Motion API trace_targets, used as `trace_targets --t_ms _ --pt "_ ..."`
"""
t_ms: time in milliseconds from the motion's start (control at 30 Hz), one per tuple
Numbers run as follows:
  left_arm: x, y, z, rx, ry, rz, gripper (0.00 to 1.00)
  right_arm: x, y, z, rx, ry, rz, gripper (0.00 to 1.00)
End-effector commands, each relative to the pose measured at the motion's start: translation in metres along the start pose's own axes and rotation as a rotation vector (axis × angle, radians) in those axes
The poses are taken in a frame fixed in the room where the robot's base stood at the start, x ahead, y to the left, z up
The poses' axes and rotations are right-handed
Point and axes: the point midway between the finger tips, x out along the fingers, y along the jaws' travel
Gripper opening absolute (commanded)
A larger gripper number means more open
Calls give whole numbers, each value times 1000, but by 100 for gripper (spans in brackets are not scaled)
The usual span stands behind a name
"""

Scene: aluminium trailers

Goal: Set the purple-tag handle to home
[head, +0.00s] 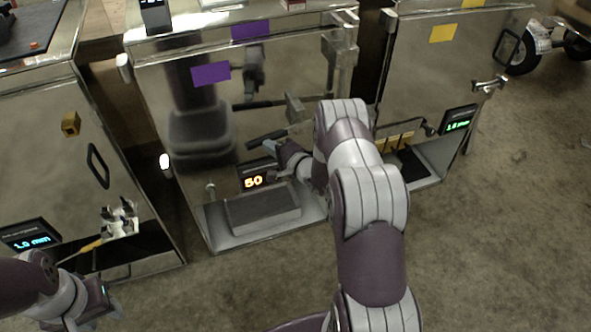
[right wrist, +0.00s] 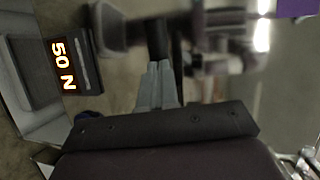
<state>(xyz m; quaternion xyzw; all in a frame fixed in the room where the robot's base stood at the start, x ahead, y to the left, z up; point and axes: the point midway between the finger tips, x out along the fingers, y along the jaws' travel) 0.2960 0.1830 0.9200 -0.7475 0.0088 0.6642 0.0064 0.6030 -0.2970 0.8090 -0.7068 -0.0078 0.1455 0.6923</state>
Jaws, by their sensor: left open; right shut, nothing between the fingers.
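The purple-tag unit is the shiny middle panel, with purple tags (head: 210,73) on it. In the right wrist view the closed grey fingertips (right wrist: 158,68) point at blurred dark bars. My left gripper (head: 112,300) is open at the lower left, apart from the middle unit.
A display reading 50 (head: 253,180) sits above a grey box (head: 262,208); it reads 50 N in the right wrist view (right wrist: 63,65). A yellow-tag unit (head: 425,75) stands right, another unit (head: 45,150) left. Carpeted floor in front is clear.

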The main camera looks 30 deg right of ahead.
Motion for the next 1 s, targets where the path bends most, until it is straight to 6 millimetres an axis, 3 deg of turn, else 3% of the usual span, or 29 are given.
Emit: trace_targets --t_ms 200,400,1000 --pt "17 0 2 0 0 0 43 32 -3 -3 -2 -1 -1 0" --pt "23 0 3 0 0 0 43 47 -8 -6 -1 -1 -1 0" --pt "24 0 3 0 0 0 43 54 -17 -10 -6 5 -13 0"
